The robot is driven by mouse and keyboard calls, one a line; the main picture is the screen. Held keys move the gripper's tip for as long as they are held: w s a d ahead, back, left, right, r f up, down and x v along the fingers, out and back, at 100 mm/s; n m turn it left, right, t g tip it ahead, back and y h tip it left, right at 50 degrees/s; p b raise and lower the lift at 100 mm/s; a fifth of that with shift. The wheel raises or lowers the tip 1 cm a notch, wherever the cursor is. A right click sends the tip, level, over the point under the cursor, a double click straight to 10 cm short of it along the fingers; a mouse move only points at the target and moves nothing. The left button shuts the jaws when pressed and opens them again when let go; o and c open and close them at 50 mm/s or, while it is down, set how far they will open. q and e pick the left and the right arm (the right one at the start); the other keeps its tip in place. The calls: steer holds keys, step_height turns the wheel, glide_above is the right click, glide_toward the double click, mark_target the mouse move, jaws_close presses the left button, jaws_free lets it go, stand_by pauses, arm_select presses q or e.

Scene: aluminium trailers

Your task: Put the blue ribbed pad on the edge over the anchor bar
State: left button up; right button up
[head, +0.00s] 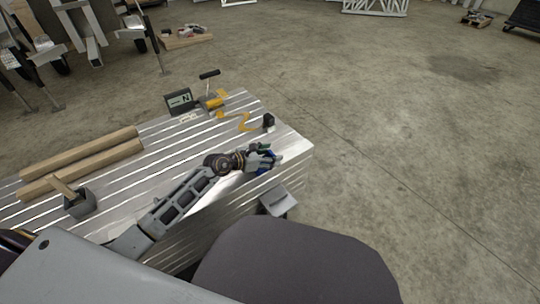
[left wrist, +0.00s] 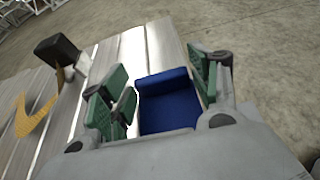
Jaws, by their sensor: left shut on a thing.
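The blue ribbed pad (left wrist: 165,98) sits between the green-lined fingers of my left gripper (left wrist: 162,88) in the left wrist view. It has an L-like form with a raised far lip; its ribs are not clear. In the head view my left gripper (head: 268,157) is shut on it near the right corner of the ridged aluminium deck (head: 295,148). Only a little of the blue pad (head: 264,169) shows there. I cannot tell whether it touches the deck edge. I cannot make out the anchor bar with certainty. My right gripper is not in view.
A black block (head: 268,120) and a yellow strap piece (head: 246,122) lie beyond the gripper. A display box (head: 179,101) and a yellow ratchet (head: 213,102) stand farther back. Open concrete floor lies right.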

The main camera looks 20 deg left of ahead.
arm_select(q)
steer(key=o, duration=1)
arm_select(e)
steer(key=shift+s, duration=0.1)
arm_select(q)
steer(key=shift+o, duration=0.2)
steer(key=shift+r, duration=0.15)
steer(key=shift+p+v, duration=0.8)
steer(key=shift+v, duration=1.3)
steer(key=shift+p+v, duration=0.35)
steer(key=shift+v, duration=0.85)
steer(key=shift+p+v, duration=0.5)
steer(key=shift+v, duration=1.6)
steer(key=shift+s+a+r, duration=0.2)
steer(key=shift+s+a, duration=0.15)
steer(key=shift+s, duration=0.05)
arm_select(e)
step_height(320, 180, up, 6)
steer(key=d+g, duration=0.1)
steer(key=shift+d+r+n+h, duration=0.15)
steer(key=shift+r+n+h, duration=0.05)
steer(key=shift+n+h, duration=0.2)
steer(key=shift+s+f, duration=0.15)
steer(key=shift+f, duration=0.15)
